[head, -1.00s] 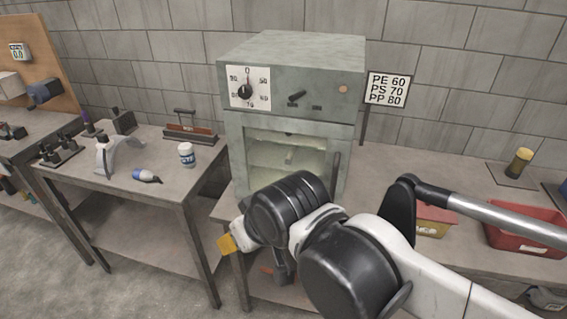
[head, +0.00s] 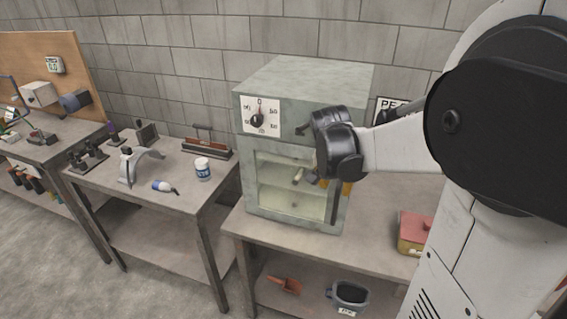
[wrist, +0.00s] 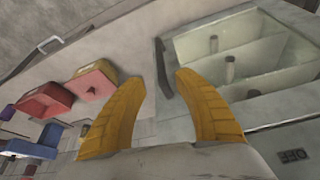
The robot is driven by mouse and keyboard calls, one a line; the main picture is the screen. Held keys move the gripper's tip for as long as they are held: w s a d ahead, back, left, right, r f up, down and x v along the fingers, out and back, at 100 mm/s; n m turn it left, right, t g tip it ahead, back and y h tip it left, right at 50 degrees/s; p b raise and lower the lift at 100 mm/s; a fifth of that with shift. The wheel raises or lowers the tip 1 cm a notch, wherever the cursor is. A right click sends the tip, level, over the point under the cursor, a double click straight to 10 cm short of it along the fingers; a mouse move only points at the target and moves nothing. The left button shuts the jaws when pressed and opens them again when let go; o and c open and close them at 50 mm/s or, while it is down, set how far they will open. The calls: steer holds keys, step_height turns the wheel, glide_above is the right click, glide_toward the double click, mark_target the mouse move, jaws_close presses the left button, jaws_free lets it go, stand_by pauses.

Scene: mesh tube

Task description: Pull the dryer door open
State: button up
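The dryer (head: 300,87) is a pale green-grey box with a dial and a windowed door (head: 270,205) on its front. The door looks shut. Its dark upright handle (head: 334,208) is at the door's right edge, its upper part hidden by my wrist. My gripper (head: 346,187) is in front of the dryer's right side, mostly hidden behind my wrist. In the wrist view, my gripper (wrist: 158,78) has its two yellow fingers wide apart, with nothing held. The handle (wrist: 163,70) shows in the gap, nearer the right finger; I cannot tell whether they touch.
The dryer stands on a bench (head: 390,210) with a red and yellow bin (head: 414,232) to its right. A grey container (head: 348,295) is on the lower shelf. A table (head: 200,192) to the left holds a white jar (head: 202,168) and tools.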

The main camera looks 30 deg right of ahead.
mark_target(336, 199)
steer(key=b+x, duration=0.3)
steer(key=x, duration=0.7)
steer(key=shift+f, duration=0.3)
steer(key=shift+c, duration=0.4)
jaws_close()
